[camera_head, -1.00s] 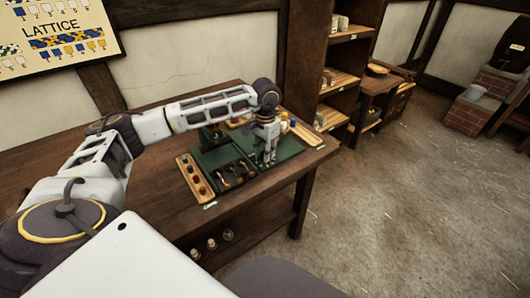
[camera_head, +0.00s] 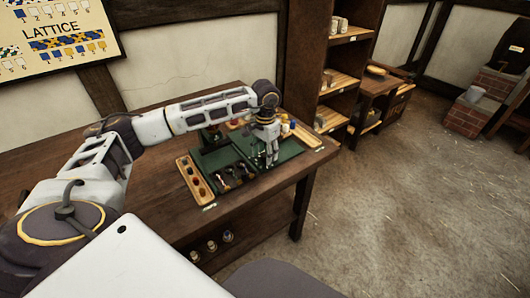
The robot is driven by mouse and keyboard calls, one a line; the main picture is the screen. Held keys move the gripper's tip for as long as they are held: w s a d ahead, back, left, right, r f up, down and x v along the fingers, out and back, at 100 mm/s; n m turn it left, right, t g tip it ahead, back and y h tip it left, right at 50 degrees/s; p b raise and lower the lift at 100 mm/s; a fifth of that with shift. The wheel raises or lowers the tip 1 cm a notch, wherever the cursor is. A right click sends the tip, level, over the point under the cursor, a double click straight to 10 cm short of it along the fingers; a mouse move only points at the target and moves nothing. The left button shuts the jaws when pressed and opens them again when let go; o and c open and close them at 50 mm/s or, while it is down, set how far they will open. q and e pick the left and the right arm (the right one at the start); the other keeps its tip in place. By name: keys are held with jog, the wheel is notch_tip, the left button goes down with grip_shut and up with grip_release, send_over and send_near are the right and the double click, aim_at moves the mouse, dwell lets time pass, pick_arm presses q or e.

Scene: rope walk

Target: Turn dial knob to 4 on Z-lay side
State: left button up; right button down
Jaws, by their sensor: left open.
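My left gripper (camera_head: 270,160) points down over the right part of a green board (camera_head: 205,160) on the wooden table. It is open, with nothing seen between its fingers. The dial knob and its Z-lay side cannot be made out; the gripper and arm cover part of the board, and the parts there are small. Several small dark and metal pieces (camera_head: 234,176) lie on the front of the board. My right gripper is not in view.
A wooden tray (camera_head: 195,181) with several coloured pieces lies left of the board. Another wooden tray (camera_head: 308,137) is at the table's right end. Wooden shelves (camera_head: 342,85) stand behind. The table (camera_head: 150,200) is bare at left; open floor (camera_head: 400,200) lies to the right.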

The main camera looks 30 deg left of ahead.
aim_at(265, 155)
pick_arm(q)
jog(key=shift+r, duration=0.1)
notch_tip(265, 155, up, 12)
dwell(0.7)
jog(key=shift+d, duration=0.1)
dwell(0.5)
